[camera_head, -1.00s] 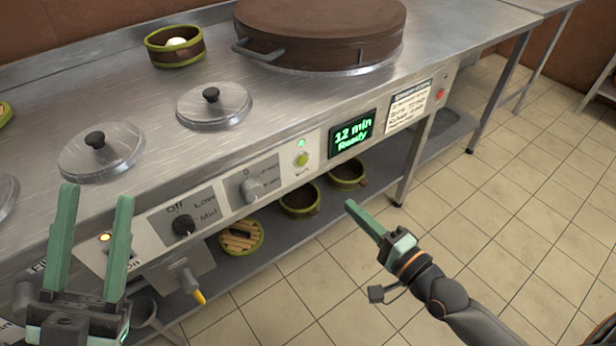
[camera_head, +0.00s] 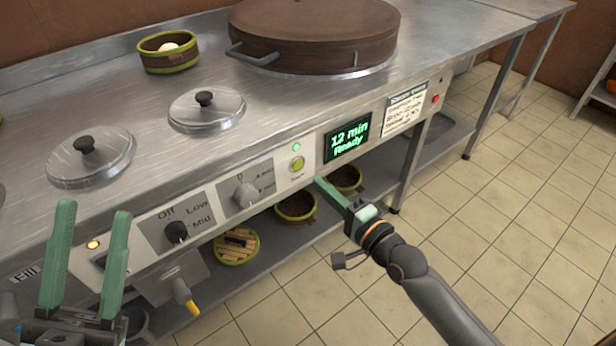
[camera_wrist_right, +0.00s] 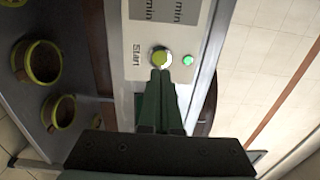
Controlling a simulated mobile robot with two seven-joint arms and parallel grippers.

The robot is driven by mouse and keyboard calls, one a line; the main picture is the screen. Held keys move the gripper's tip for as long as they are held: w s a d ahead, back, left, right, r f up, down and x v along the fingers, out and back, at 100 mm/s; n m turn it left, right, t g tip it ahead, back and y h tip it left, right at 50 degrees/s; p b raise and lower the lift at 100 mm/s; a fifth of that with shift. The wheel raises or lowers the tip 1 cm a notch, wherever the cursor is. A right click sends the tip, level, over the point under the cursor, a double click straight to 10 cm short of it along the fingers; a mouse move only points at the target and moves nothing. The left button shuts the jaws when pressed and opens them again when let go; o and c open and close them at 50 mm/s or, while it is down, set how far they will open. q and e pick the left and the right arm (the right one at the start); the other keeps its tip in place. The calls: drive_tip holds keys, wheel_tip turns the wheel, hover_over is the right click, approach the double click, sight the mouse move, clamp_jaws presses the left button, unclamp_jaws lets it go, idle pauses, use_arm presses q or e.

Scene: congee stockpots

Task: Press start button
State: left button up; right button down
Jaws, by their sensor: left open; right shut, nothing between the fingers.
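The start button (camera_head: 297,164) is a round yellow-green button on the front panel of the steel counter, with a lit green lamp above it. It also shows in the right wrist view (camera_wrist_right: 160,60), labelled "Start". My right gripper (camera_head: 318,181) is shut and empty, its fingertips just below and right of the button in the head view. In the right wrist view its fingertips (camera_wrist_right: 160,73) lie at the button's lower edge; I cannot tell if they touch it. My left gripper (camera_head: 94,214) is open and empty at the lower left. The display (camera_head: 348,137) reads "12 min Ready".
A red button (camera_head: 435,98) is farther right. Bowls (camera_head: 296,206) stand on the lower shelf. Lidded pots (camera_head: 206,108) and a large brown lid (camera_head: 315,28) are on top. Floor in front is clear.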

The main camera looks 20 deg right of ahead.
sight(299, 165)
drive_tip(key=b+x, duration=0.1)
drive_tip(key=x, duration=0.4)
drive_tip(key=shift+w+b, duration=0.15)
drive_tip(key=shift+b, duration=0.2)
drive_tip(key=shift+a, duration=0.1)
drive_tip(key=shift+w+a+r+p, duration=0.1)
drive_tip(key=shift+w+r+p, duration=0.05)
drive_tip(key=shift+w+p, duration=0.3)
drive_tip(key=shift+w+r, duration=0.1)
drive_tip(key=shift+w, duration=0.15)
drive_tip(key=shift+a+p, duration=0.1)
drive_tip(key=shift+p, duration=0.25)
